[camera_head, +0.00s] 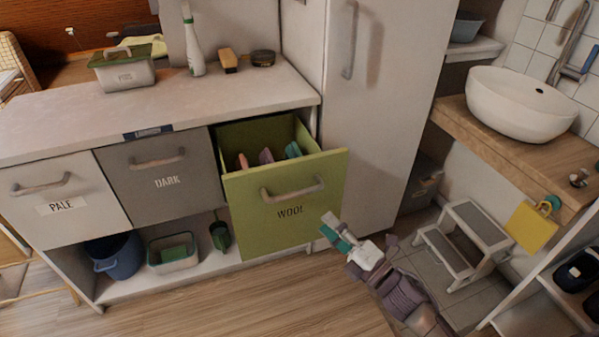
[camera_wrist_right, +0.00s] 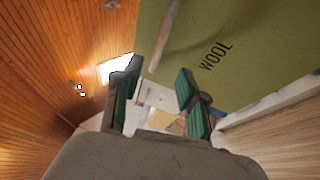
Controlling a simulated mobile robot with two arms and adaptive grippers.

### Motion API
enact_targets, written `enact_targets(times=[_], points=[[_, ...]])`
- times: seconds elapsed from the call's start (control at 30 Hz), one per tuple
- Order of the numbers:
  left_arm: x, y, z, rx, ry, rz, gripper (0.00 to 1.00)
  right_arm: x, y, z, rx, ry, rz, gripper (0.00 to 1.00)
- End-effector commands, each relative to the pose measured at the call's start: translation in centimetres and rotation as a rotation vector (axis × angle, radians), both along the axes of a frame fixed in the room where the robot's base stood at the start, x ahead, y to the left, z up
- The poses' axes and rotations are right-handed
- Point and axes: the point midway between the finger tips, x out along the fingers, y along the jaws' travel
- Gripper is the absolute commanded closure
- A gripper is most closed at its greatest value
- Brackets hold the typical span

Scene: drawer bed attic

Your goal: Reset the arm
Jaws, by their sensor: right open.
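My right arm comes in from the lower right of the head view, and its gripper (camera_head: 338,234) is in front of the lower right part of the green WOOL drawer (camera_head: 262,225). In the right wrist view the two green-padded fingers of the right gripper (camera_wrist_right: 160,100) stand apart with nothing between them. The WOOL drawer front (camera_wrist_right: 225,50) shows beyond them. The drawer is pulled out, with pink, purple and teal items inside. I cannot tell whether the gripper touches the drawer front. My left gripper is in neither view.
Closed PALE (camera_head: 62,213) and DARK (camera_head: 168,195) drawers are left of the WOOL drawer. A white tall cabinet (camera_head: 375,120) stands behind. A step stool (camera_head: 465,245) is right of my arm. Wooden floor (camera_head: 220,305) is clear in front.

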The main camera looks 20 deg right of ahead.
Motion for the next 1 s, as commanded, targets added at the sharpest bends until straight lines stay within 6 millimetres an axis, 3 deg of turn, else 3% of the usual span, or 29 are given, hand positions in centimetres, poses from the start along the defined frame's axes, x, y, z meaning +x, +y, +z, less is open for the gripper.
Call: enact_targets(times=[0.13, 0.23, 0.37, 0.47, 0.6, 0.7, 0.8, 1.0], points=[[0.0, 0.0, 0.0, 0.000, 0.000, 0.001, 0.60, 0.1, -0.2, -0.6, 0.015, 0.022, -0.010, 0.59], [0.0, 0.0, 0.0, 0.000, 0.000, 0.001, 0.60, 0.3, -1.0, -3.5, 0.083, 0.123, -0.060, 0.59], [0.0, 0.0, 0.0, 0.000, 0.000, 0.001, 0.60, -0.3, -2.9, -11.3, 0.260, 0.382, -0.196, 0.59], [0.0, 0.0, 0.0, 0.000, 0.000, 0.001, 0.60, -2.5, -4.0, -18.6, 0.427, 0.618, -0.335, 0.59], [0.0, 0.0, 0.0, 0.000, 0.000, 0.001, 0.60, -7.7, -4.3, -28.1, 0.634, 0.921, -0.544, 0.59], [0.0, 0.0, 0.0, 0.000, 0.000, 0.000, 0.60, -12.2, -3.7, -33.6, 0.758, 1.106, -0.692, 0.59], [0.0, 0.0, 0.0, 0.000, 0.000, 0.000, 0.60, -16.6, -2.8, -37.5, 0.848, 1.252, -0.821, 0.59], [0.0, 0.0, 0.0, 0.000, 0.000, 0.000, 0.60, -23.8, -0.9, -42.1, 0.964, 1.457, -1.034, 0.59]])
